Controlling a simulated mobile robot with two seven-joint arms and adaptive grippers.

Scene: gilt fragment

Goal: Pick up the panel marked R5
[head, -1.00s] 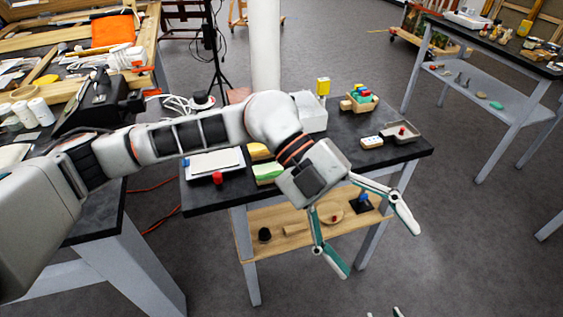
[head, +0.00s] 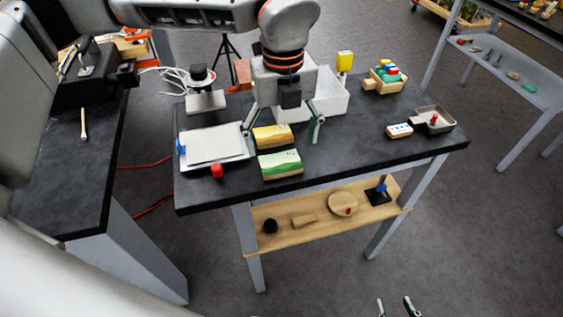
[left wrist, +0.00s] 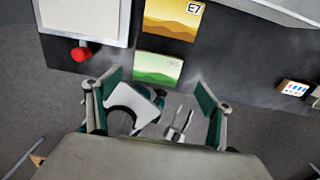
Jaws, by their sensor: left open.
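The green landscape panel (head: 280,164) lies on the dark table near its front edge. It also shows in the left wrist view (left wrist: 156,69), with a faint mark that seems to read R5 at its upper right. Behind it lies a yellow-orange panel (head: 272,137), marked E7 in the left wrist view (left wrist: 172,18). My left gripper (head: 282,130) is open and empty, pointing down over the table around the panels, apart from the green one. My right gripper (head: 396,306) shows only its fingertips at the bottom edge, apart and empty.
A white pad on a tray (head: 214,145) and a red knob (head: 217,171) are left of the panels. A white bin (head: 328,92) stands behind. A block crate (head: 385,78) and a grey tray (head: 434,119) are at right. Bare tabletop lies right of the panels.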

